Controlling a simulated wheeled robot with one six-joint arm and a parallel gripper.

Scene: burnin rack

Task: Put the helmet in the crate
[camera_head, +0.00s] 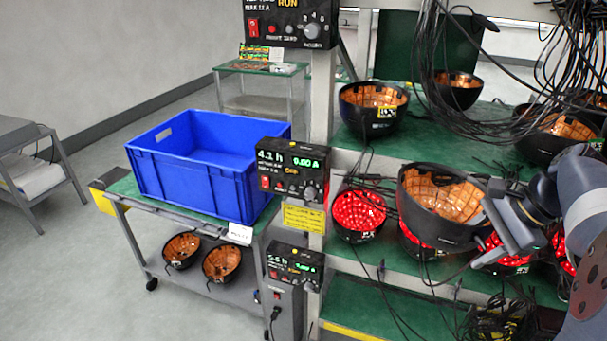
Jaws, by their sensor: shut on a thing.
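A black bowl-shaped helmet with an orange-brown lined inside (426,231) is held in front of the rack's middle shelf, tilted with its opening up and toward me. My gripper (492,222) is shut on the helmet's right rim. The helmet hides part of the red-lit helmets behind it. The blue crate (180,181) stands on a green-topped cart to the left, open at the top. It looks empty, though its near wall hides part of the floor inside.
Red-lit helmets (358,212) sit on the middle shelf; others (374,109) sit above. Black cables (440,50) hang at upper right. A control box (290,172) stands between crate and held helmet. Two helmets (221,263) lie on the cart's lower shelf.

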